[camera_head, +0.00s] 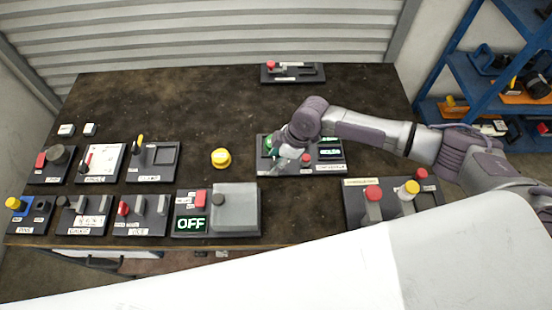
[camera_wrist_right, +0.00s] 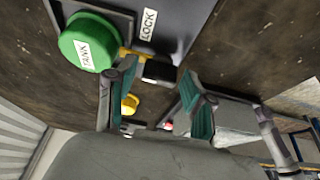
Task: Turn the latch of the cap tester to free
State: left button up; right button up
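The cap tester is a dark panel (camera_head: 333,168) near the middle right of the table in the head view. In the right wrist view its dark plate (camera_wrist_right: 205,12) carries a round green cap (camera_wrist_right: 90,42) marked TANK and a LOCK label (camera_wrist_right: 148,24). A yellow latch with a dark and pale end (camera_wrist_right: 158,71) sticks out below that label, beside the cap. My right gripper (camera_head: 291,158) is over the tester and hides part of it. In the wrist view its teal-padded fingers (camera_wrist_right: 155,80) are apart, one on each side of the latch end. My left gripper is not in view.
A yellow knob (camera_head: 221,158) stands left of the tester. A panel with red and yellow buttons (camera_head: 355,205) is at the front right. Several panels fill the left side, including one reading OFF (camera_head: 190,224). Another panel (camera_head: 293,78) lies at the back.

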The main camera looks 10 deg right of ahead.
jog(key=c, duration=0.8)
jog(key=shift+w+f+n+g+b, duration=0.15)
jog(key=shift+n+g+b, duration=0.55)
jog(key=shift+n+b, duration=0.7)
jog(key=n+g+b, duration=0.1)
jog(key=n, duration=0.1)
jog(key=n+g+b, duration=0.1)
jog(key=n+b, duration=0.1)
jog(key=n, duration=0.1)
jog(key=shift+w+a+n, duration=0.1)
jog(key=shift+n, duration=0.2)
jog(key=n+b, duration=0.1)
jog(key=n, duration=0.1)
jog(key=n+g+h+b, duration=0.1)
jog(key=n+b, duration=0.1)
jog(key=shift+n+h, duration=0.3)
jog(key=n+h+b, duration=0.1)
jog(key=n, duration=0.1)
jog(key=n+b, duration=0.1)
jog(key=n, duration=0.1)
jog(key=shift+w+a+r+n+g+h, duration=0.1)
jog(key=shift+r+n+g+h, duration=0.1)
jog(key=shift+n+g+h, duration=0.2)
